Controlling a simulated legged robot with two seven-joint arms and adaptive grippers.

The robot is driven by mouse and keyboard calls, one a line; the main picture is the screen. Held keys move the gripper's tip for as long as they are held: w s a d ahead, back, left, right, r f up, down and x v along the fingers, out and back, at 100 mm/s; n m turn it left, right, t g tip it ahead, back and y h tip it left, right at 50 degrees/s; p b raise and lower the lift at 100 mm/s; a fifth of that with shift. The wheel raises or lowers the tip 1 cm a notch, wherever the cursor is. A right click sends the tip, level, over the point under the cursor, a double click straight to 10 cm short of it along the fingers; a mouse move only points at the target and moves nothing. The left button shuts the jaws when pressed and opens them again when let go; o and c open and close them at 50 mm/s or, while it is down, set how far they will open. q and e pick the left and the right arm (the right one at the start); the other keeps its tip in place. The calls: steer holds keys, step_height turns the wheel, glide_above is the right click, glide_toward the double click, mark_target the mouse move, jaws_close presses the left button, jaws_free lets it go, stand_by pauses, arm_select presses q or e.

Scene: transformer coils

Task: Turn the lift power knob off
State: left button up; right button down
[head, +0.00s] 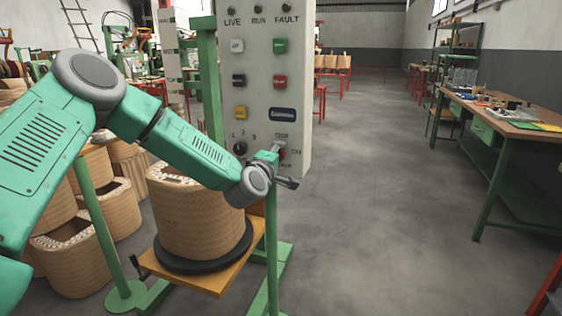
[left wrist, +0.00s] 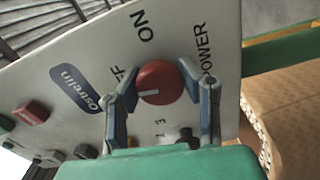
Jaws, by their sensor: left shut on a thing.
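The red power knob (left wrist: 158,82) is on the light grey control panel (left wrist: 75,60). Its white mark points roughly left in the left wrist view, towards the partly hidden OFF label; ON is above and POWER to the right. My left gripper (left wrist: 157,90) has a finger on each side of the knob and is shut on it. In the head view my left gripper (head: 279,160) is at the lower right of the panel (head: 257,75) and hides most of the knob. My right gripper is not in view.
A wound coil (head: 195,215) stands on a wooden platform (head: 215,278) under my left arm. More coils (head: 75,255) stand at left. Green posts (head: 271,240) stand close by. A workbench (head: 505,122) is at right. The floor between is clear.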

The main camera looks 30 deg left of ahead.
arm_select(q)
steer(key=shift+s+a+f+n+b, duration=0.15)
steer(key=shift+a+f+n+b, duration=0.15)
steer(key=shift+n, duration=0.4)
steer(key=o, duration=1.1)
steer(key=shift+s, duration=0.1)
steer(key=shift+o, duration=0.6)
steer(key=shift+s+a+r, duration=0.1)
steer(key=shift+s+a, duration=0.05)
steer(key=shift+a, duration=0.1)
steer(key=shift+d, duration=0.15)
steer(key=v, duration=1.1)
steer(key=shift+s, duration=0.35)
